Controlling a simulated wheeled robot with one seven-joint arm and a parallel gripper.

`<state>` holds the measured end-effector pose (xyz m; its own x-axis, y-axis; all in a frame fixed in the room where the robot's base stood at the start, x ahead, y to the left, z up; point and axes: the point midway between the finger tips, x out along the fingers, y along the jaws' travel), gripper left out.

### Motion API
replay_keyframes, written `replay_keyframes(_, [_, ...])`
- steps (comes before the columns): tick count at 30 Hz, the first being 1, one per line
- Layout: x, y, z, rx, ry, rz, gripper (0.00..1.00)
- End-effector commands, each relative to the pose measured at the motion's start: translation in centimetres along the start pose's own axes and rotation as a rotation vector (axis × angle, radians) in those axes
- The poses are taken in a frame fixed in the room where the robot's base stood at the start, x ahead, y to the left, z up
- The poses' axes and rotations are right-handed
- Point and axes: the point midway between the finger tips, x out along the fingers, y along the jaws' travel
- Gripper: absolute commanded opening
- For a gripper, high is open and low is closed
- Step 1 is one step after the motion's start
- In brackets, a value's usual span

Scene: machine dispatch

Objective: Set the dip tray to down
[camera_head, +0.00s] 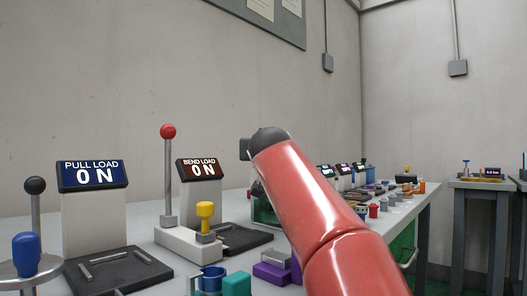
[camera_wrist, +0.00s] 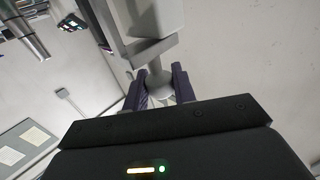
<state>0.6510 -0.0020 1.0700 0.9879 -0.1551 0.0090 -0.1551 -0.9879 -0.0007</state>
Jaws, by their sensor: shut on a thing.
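In the wrist view, my gripper (camera_wrist: 161,86) has its two dark purple fingers closed on a pale grey handle (camera_wrist: 158,75). The handle joins a grey bracket (camera_wrist: 150,50) above it in the picture. In the head view, my red arm covers the gripper and most of the machine behind it.
A PULL LOAD station (camera_head: 93,215) and a BEND LOAD station (camera_head: 200,180), both reading ON, stand left on the table. A red-knobbed lever (camera_head: 168,165) stands upright by the second. Purple and teal blocks (camera_head: 236,284) lie in front. Several small coloured parts fill the table's right.

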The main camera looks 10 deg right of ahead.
Motion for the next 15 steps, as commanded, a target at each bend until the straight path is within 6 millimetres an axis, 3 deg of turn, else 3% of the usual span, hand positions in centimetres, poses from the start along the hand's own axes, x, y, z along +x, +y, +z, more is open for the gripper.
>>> replay_keyframes(3, [0.23,-0.01,0.73,-0.001,-0.019,0.003,0.0])
replay_keyframes(4, [0.24,-0.01,0.76,-0.001,-0.02,0.003,0.29])
replay_keyframes(8, [0.21,-0.01,0.67,-0.001,-0.017,0.003,0.46])
replay_keyframes(15, [0.14,-0.01,0.46,-0.001,-0.012,0.002,0.46])
